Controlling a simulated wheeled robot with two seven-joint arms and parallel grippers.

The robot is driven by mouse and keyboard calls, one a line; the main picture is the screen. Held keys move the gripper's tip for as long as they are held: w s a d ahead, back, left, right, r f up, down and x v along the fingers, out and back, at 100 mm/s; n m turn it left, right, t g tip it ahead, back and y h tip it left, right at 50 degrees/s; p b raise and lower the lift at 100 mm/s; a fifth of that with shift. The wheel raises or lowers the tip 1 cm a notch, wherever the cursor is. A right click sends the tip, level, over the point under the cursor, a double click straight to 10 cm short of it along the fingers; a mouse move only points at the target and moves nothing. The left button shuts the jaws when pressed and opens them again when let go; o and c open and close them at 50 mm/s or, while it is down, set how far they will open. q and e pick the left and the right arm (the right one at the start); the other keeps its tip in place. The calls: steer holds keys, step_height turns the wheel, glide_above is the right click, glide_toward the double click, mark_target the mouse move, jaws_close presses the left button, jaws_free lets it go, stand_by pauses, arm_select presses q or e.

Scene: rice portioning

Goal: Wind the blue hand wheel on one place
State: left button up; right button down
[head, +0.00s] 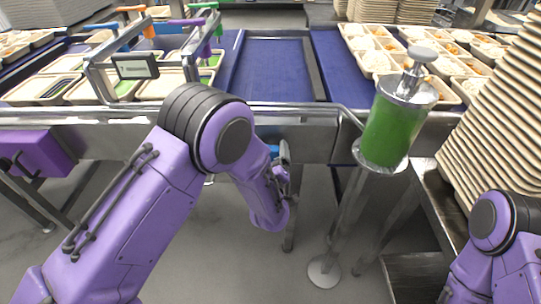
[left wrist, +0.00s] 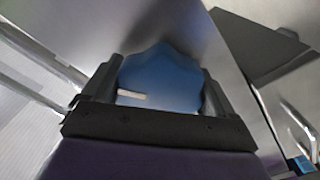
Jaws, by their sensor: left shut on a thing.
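The blue hand wheel (left wrist: 160,75) has a lobed rim and a short white mark near its lower left. It fills the space between the two dark fingers of my left gripper (left wrist: 161,88) in the left wrist view. The gripper is shut on the wheel, one finger on each side. In the head view my left gripper (head: 284,160) is below the front rail of the conveyor, largely hidden by my own forearm. Only a small bit of blue (head: 273,149) shows beside it there. My right gripper is outside both views.
A clear dispenser with green contents (head: 386,130) stands on a metal post right of my left arm. Blue conveyor belts (head: 270,68) run behind the rail (head: 305,137). Filled trays stand on both sides. A tall stack of empty trays (head: 500,130) is at right.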

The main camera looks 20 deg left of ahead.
arm_select(q)
steer(key=shift+s+d+f, duration=0.1)
steer(key=shift+s+f, duration=0.1)
steer(key=shift+f, duration=0.15)
steer(key=o, duration=0.8)
steer(key=shift+w+r, duration=0.1)
steer(key=shift+r, duration=0.05)
